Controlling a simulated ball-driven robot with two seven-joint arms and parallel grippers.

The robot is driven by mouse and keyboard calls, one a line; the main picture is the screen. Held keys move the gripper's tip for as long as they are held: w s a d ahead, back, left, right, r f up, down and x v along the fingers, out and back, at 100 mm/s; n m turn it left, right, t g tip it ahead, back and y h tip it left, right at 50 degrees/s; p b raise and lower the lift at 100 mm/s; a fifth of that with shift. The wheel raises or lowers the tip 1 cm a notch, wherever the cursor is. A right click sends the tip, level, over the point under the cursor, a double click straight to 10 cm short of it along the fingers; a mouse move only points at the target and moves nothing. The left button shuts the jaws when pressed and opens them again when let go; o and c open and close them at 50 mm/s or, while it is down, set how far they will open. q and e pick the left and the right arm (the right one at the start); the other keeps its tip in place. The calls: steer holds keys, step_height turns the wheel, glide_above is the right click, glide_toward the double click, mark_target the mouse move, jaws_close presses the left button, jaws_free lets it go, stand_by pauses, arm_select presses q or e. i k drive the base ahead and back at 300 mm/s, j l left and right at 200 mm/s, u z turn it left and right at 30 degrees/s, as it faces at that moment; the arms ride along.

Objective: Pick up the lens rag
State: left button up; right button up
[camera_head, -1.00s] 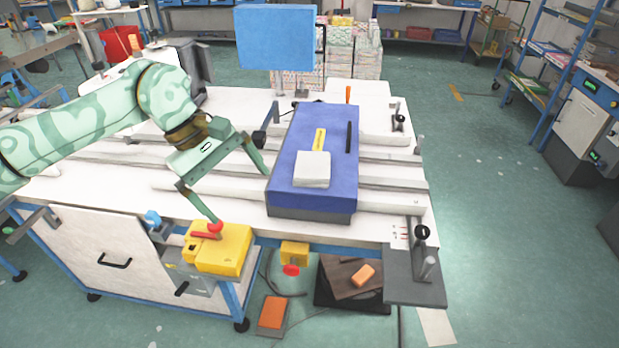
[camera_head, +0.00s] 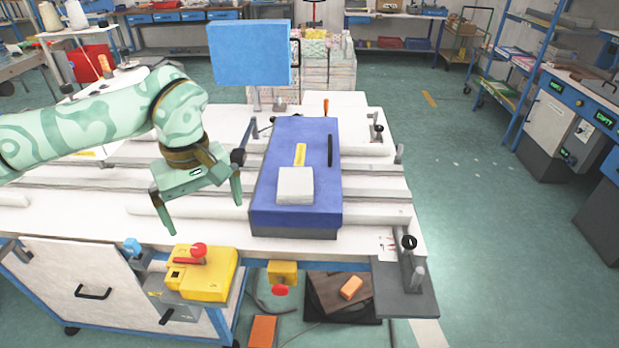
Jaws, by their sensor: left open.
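The lens rag is most likely the pale grey-white folded square (camera_head: 295,186) lying flat on top of a blue box (camera_head: 268,211) on the white bench. My left gripper (camera_head: 203,217) is to the left of the blue box, with its fingers spread wide and pointing down. Nothing is between the fingers, and the gripper is apart from the rag. My right gripper is not in view.
A yellow strip (camera_head: 300,154) and a black bar (camera_head: 330,150) lie on the blue box beyond the rag. A yellow unit with a red knob (camera_head: 205,275) is at the bench's front edge. A blue panel (camera_head: 250,52) stands behind. Rails cross the bench.

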mark_target(295, 184)
steer(key=i+j+z, duration=0.25)
steer(key=z, duration=0.15)
steer(key=i+j+z, duration=0.2)
steer(key=j+z, duration=0.2)
steer(key=i+j+z, duration=0.1)
steer(key=j+z, duration=0.25)
steer(key=j, duration=0.15)
